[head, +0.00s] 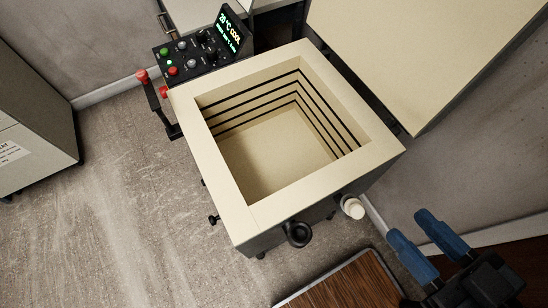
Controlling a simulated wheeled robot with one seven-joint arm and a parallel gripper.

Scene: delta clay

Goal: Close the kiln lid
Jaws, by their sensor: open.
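The kiln (236,219) stands in the middle of the head view with its top open. Its square chamber is empty, with dark element grooves along the cream walls. The kiln lid (385,55) is raised, tilted up at the upper right, with its cream inner face showing. A control box with a lit display reading COOL sits at the kiln's upper left. A red-tipped lever (148,88) sticks out at its left side. My gripper (420,238) is at the lower right, with two blue fingers spread apart and nothing between them. It is apart from the kiln and the lid.
A wooden-topped surface (340,285) with a metal edge lies at the bottom, close to the kiln. A grey cabinet (35,120) stands at the left. A wall runs behind the lid at right. The concrete floor (120,210) at left is clear.

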